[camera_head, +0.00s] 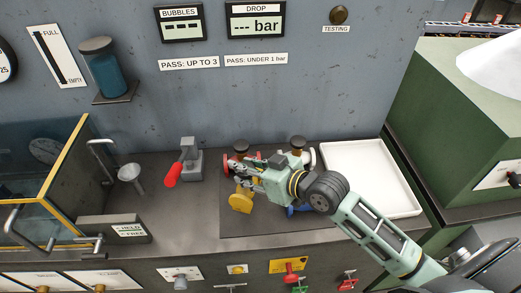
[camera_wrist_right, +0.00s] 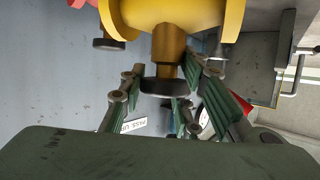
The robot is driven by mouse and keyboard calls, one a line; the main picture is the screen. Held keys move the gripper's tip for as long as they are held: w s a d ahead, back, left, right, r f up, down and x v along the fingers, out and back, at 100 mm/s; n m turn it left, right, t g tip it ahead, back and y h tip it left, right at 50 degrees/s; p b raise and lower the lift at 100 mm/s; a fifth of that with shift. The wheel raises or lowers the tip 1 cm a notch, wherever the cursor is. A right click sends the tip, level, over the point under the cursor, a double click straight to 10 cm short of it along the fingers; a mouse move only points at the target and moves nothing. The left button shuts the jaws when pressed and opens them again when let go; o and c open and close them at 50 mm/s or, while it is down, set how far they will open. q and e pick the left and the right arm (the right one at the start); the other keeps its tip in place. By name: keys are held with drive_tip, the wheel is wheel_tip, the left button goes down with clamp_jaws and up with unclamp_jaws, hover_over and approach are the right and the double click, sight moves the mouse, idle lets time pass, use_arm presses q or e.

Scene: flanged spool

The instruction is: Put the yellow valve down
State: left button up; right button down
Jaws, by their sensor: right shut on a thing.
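The yellow valve (camera_head: 240,203) shows in the head view over the dark mat, partly hidden behind my right gripper (camera_head: 257,176). In the right wrist view the yellow valve's body (camera_wrist_right: 175,14) fills the top, with its stem and dark round knob (camera_wrist_right: 163,87) between the green fingers of my right gripper (camera_wrist_right: 168,78). The right gripper is shut on the yellow valve. I cannot tell whether the valve touches the mat. My left gripper is not in view.
A red valve (camera_head: 228,160) and a blue part (camera_head: 298,211) are close around the gripper. An empty white tray (camera_head: 372,170) lies right. A red-handled clamp (camera_head: 174,175) and a glass-walled tank (camera_head: 45,150) stand left.

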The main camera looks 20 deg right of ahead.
drive_tip(key=shift+a, duration=0.45)
wheel_tip(320, 180, down, 3)
drive_tip(key=shift+p, duration=0.35)
drive_tip(key=shift+f, duration=0.55)
drive_tip(key=c, duration=1.7)
unclamp_jaws()
drive_tip(key=shift+s+f, duration=0.15)
drive_tip(key=shift+f, duration=0.1)
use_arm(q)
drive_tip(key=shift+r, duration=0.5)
use_arm(e)
drive_tip(key=o, duration=0.4)
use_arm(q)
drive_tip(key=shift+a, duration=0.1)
use_arm(e)
drive_tip(key=shift+s+d, duration=0.1)
